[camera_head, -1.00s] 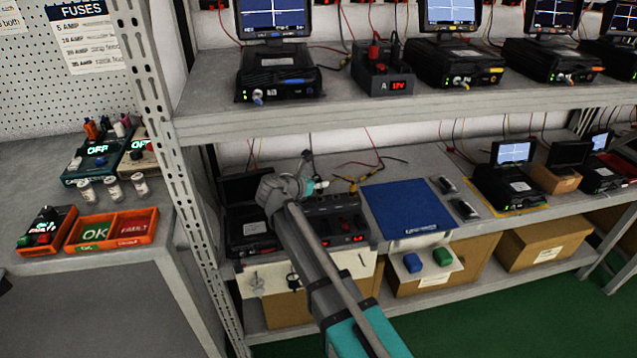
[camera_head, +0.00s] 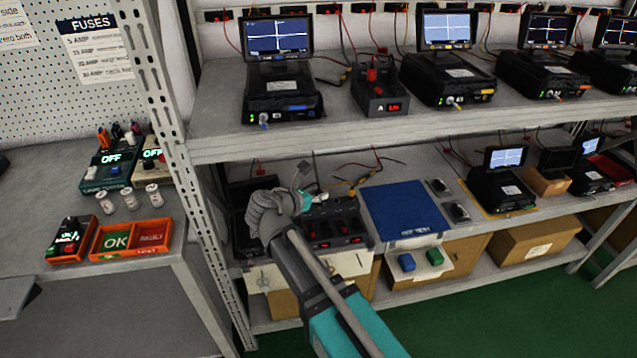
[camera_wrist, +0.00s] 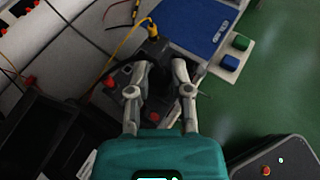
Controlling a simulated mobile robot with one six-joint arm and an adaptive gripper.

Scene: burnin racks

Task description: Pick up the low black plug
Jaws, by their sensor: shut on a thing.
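My gripper (camera_wrist: 160,68) is shut on a black plug (camera_wrist: 152,47) in the wrist view. The plug sits between the fingertips, and a yellow cable (camera_wrist: 128,38) runs up behind it. Below it is a dark supply box (camera_wrist: 122,82) with red knobs, partly hidden by my fingers. In the head view my gripper (camera_head: 318,197) is over the dark supply box (camera_head: 335,226) on the lower shelf. The plug is too small and too covered there to make out. I cannot tell whether it touches the box.
A blue mat (camera_head: 403,208) lies right of the box, with a blue block (camera_head: 406,262) and a green block (camera_head: 434,256) in front of it. The upper shelf (camera_head: 400,128) runs above my gripper. A rack post (camera_head: 168,120) stands at left. Loose cables lie behind the box.

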